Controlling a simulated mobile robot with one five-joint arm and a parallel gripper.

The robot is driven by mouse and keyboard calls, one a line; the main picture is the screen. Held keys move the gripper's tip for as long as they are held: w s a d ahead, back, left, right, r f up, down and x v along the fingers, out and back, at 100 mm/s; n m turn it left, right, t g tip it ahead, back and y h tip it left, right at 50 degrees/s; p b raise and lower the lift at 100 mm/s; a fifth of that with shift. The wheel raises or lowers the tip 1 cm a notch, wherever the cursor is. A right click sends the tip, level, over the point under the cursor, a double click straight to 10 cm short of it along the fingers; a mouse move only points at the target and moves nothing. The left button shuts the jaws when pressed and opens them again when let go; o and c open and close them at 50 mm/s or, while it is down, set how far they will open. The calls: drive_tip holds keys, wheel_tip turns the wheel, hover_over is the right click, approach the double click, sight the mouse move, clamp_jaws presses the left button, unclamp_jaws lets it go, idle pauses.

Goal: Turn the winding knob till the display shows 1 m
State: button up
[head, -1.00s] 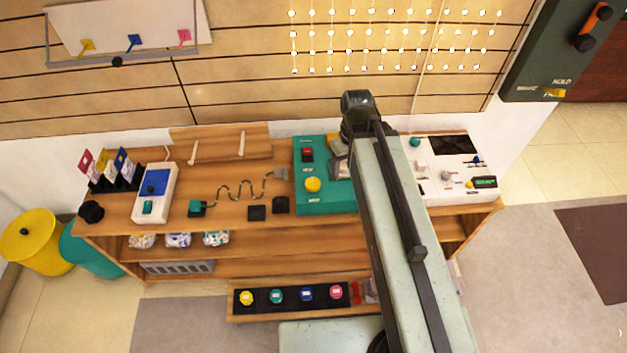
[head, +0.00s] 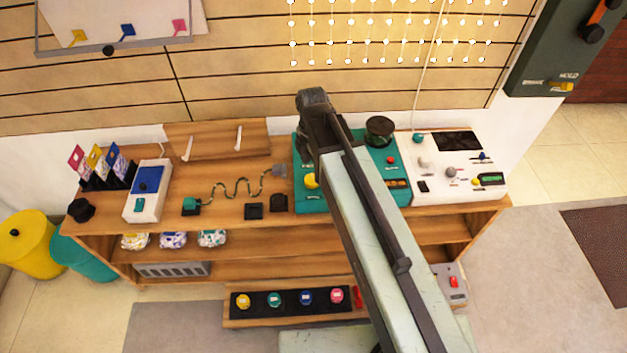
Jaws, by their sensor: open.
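A teal machine (head: 318,204) stands on the bench, partly covered by my arm. A round yellow knob (head: 311,181) shows at its left part, just beside my arm. A dark round drum (head: 380,130) stands at its back right. A small amber display (head: 397,184) is at its front right, too small to read. I cannot tell for sure which part is the winding knob. My arm's upper end hangs over the left part of this machine. My gripper is hidden behind the arm, so its place relative to the knob does not show.
A white panel (head: 430,196) with knobs and a small green display (head: 490,179) stands at the right. Coloured buttons (head: 275,299) sit on a low shelf.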

sight(312, 179)
wheel_tip(312, 179, down, 5)
drive_tip(key=b, duration=0.3)
drive_tip(key=shift+b, duration=0.4)
drive_tip(key=c, duration=1.4)
drive_tip(key=shift+o, duration=0.2)
drive_tip(key=shift+m, duration=0.4)
